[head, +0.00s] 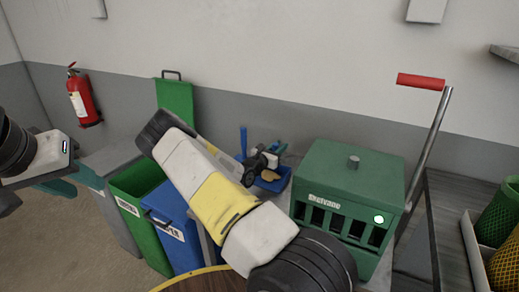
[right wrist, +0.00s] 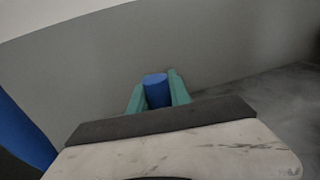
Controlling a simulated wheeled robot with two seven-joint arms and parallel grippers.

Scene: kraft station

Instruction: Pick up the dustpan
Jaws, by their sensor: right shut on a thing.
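A blue dustpan (head: 277,184) shows in the head view behind my right arm, left of the green machine, with a yellowish piece in it. My right gripper (head: 275,153) is at the dustpan, partly hidden by its own wrist. In the right wrist view the teal fingers of my right gripper (right wrist: 157,84) are shut on a blue round handle (right wrist: 156,92), which I take to be the dustpan's. My left gripper (head: 78,181) is at the far left of the head view, its teal fingers apart and empty.
A green machine (head: 352,165) with a red-handled lever (head: 421,82) stands to the right. Green (head: 132,180) and blue (head: 172,220) bins stand left of my right arm. A fire extinguisher (head: 83,97) hangs on the wall. A tray (head: 474,250) with mesh rolls is at the right edge.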

